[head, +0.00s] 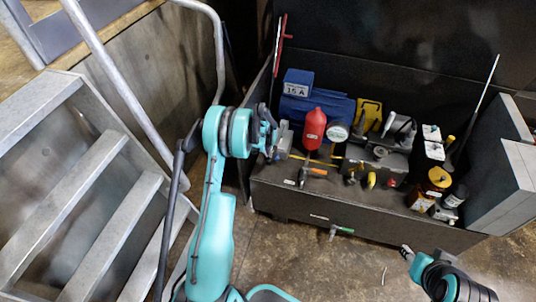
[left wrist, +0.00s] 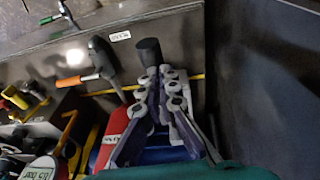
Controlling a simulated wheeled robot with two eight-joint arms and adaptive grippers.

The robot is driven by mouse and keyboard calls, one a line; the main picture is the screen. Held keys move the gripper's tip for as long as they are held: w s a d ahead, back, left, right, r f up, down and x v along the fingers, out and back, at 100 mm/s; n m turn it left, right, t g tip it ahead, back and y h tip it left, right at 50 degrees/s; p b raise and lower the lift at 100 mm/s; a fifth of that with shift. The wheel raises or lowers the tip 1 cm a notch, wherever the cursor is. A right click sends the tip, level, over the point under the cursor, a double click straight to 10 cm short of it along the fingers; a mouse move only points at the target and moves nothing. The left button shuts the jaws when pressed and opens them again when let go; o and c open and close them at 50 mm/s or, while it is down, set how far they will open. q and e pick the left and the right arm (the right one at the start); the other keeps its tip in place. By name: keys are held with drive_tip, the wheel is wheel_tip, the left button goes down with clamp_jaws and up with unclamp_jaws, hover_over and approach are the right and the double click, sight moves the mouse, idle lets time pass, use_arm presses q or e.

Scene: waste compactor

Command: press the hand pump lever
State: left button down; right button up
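I cannot single out the hand pump lever for sure. A grey unit with dark fittings (head: 378,160) stands in the middle of the dark bin (head: 375,214). A pale rod (head: 486,90) leans upright at the bin's right. My left gripper (head: 283,141) is over the bin's left end, left of the red bottle (head: 313,130). In the left wrist view its fingers (left wrist: 152,84) look drawn together. A black cylinder (left wrist: 149,50) shows just past the fingertips; whether they touch it is unclear. My right gripper (head: 407,253) is at lower right, before the bin; its fingers are too small to read.
An orange-handled hammer (head: 308,170) lies near the bin's front left, also in the left wrist view (left wrist: 95,70). A blue box (head: 297,82) is behind the red bottle. Metal stairs (head: 75,205) with a rail stand left. Open floor lies before the bin.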

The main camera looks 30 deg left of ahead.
use_arm(q)
drive_tip(key=s+r+p, duration=0.3)
drive_tip(key=s+r, duration=0.2)
drive_tip(key=r, duration=0.4)
drive_tip(key=shift+s+d+r, duration=0.25)
drive_tip(key=shift+s+r, duration=0.15)
